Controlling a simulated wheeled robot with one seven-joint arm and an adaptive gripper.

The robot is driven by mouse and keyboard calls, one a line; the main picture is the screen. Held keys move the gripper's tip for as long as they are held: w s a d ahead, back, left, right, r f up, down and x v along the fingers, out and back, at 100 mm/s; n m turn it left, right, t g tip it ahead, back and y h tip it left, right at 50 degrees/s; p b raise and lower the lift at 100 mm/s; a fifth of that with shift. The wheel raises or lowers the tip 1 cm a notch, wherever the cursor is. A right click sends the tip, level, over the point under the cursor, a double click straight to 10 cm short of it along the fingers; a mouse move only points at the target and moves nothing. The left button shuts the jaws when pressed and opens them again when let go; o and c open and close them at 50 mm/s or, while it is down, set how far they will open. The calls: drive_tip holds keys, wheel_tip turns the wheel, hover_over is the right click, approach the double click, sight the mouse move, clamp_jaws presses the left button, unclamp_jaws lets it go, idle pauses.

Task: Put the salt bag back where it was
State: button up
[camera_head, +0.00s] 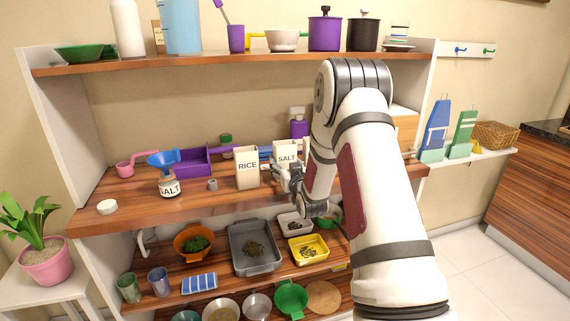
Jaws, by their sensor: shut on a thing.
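The salt bag (285,153), pale with dark "SALT" lettering, stands upright on the middle wooden shelf, right of the rice bag (247,169). My gripper (290,177) is at the lower front of the salt bag and is shut on it. My arm hides the shelf to the right of the bag. I cannot tell whether the bag's bottom touches the shelf. A salt jar (170,187) with a blue funnel (162,159) in its mouth stands further left on the same shelf.
A purple tray (194,161) lies behind the jar, and a small grey cup (212,184) stands left of the rice bag. A white lid (107,207) lies near the shelf's left front. Trays and bowls fill the shelf below. The front strip of the middle shelf (140,210) is mostly clear.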

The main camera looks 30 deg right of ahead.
drive_tip(key=shift+f, duration=0.1)
drive_tip(key=o, duration=1.2)
